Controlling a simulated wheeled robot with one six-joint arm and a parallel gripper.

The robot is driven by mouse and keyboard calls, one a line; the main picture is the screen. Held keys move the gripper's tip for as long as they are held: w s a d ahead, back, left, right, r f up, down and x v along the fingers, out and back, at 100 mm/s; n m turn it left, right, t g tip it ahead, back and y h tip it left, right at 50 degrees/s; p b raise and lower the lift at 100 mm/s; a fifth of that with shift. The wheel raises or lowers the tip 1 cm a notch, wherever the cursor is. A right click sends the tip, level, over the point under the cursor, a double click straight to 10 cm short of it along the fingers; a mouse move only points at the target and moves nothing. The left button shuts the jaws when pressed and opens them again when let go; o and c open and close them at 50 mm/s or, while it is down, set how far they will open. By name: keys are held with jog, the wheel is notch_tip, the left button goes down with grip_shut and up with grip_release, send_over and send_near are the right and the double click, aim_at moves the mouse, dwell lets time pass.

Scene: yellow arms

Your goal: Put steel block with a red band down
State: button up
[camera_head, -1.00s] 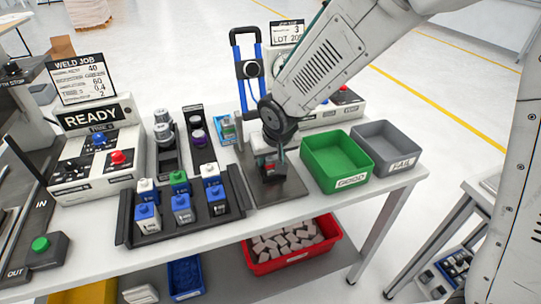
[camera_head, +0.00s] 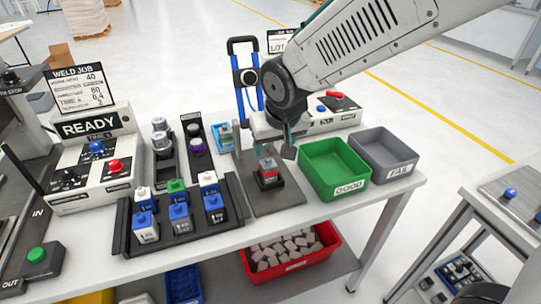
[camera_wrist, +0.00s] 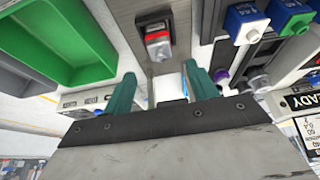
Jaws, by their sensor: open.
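The steel block with a red band (camera_head: 268,171) stands upright on a dark square base on the grey plate (camera_head: 285,197), in the middle of the table. In the wrist view the block (camera_wrist: 158,42) shows at the top, beyond the fingertips. My gripper (camera_head: 289,140) is above and behind the block, apart from it. In the wrist view my gripper (camera_wrist: 168,78) has its two green fingers spread with nothing between them.
A green bin (camera_head: 335,168) and a grey bin (camera_head: 384,153) stand right of the plate. A black tray (camera_head: 182,236) holds several blocks with blue, white and green tops at the left. A red crate (camera_head: 290,262) sits below the table. Control boxes stand behind.

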jog(key=s+d+r+m+g+h, duration=0.1)
jog(key=s+d+r, duration=0.3)
jog(key=s+d, duration=0.3)
jog(key=s+d+r+m, duration=0.1)
jog(key=s+d+r, duration=0.25)
jog(key=d, duration=0.55)
jog(key=s+d+g, duration=0.1)
jog(key=s+d, duration=0.2)
jog(key=s, duration=0.3)
jog(key=s+d+m+g, duration=0.1)
jog(key=s+d, duration=0.2)
jog(key=s, duration=0.4)
jog(key=shift+s, duration=0.15)
jog(key=shift+r, duration=0.1)
